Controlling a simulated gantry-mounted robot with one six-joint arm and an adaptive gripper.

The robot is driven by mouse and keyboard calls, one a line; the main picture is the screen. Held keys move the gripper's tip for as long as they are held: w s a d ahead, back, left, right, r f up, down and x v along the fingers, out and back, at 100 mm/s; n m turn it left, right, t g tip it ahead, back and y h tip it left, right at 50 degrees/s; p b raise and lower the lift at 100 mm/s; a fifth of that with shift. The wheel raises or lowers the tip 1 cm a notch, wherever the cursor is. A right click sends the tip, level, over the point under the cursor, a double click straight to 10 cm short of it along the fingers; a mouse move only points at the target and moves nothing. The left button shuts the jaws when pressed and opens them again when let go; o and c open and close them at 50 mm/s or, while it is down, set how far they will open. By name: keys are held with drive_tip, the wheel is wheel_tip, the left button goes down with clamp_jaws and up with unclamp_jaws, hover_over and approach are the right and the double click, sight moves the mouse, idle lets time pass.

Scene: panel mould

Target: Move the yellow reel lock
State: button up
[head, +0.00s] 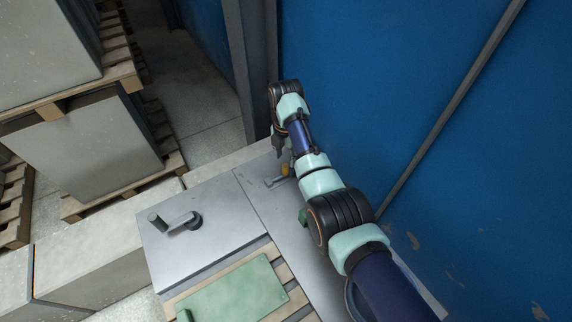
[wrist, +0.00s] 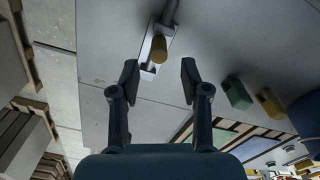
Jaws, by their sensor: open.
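A yellow rounded knob, which looks like the yellow reel lock (wrist: 159,48), sits on a pale metal plate with a grey rod in the wrist view. In the head view the yellow piece (head: 285,169) shows small beside my gripper (head: 279,150), on the grey panel. In the wrist view my gripper (wrist: 159,78) is open and empty. The knob lies just beyond the gap between the fingertips, and no contact shows. A second yellow block (wrist: 270,104) stands to the right, beside a green block (wrist: 237,94).
A grey crank-like fitting (head: 178,220) stands on the left metal panel (head: 160,260). A green plate (head: 235,294) lies at the front. A blue wall (head: 400,80) rises close on the right, and a grey post (head: 248,60) stands behind my gripper.

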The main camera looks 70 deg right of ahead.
sight(285, 165)
wheel_tip(285, 165, up, 6)
drive_tip(key=shift+r, duration=0.2)
idle(0.8)
drive_tip(key=w+a+f+m+t+h, duration=0.1)
drive_tip(key=w+a+f+m+t, duration=0.15)
drive_tip(key=w+a, duration=0.75)
drive_tip(key=w+a+f+m+t+h, duration=0.15)
drive_tip(key=w+a+m+t, duration=0.35)
drive_tip(key=a, duration=0.9)
drive_tip(key=s+a+r+m+t+y, duration=0.1)
drive_tip(key=s+a+r+m+t, duration=0.15)
drive_tip(key=a, duration=0.55)
drive_tip(key=s+a+r+m+t, duration=0.1)
drive_tip(key=s+a+r+m, duration=0.15)
drive_tip(key=a, duration=0.65)
drive_tip(key=s+a+r+m+t+y, duration=0.1)
drive_tip(key=s+a+r, duration=0.15)
drive_tip(key=a, duration=0.55)
wheel_tip(285, 165, up, 36)
drive_tip(key=a+m+p, duration=0.1)
drive_tip(key=p, duration=3.2)
drive_tip(key=shift+s+f+t, duration=0.25)
drive_tip(key=shift+s+t, duration=0.15)
drive_tip(key=shift+s, duration=0.05)
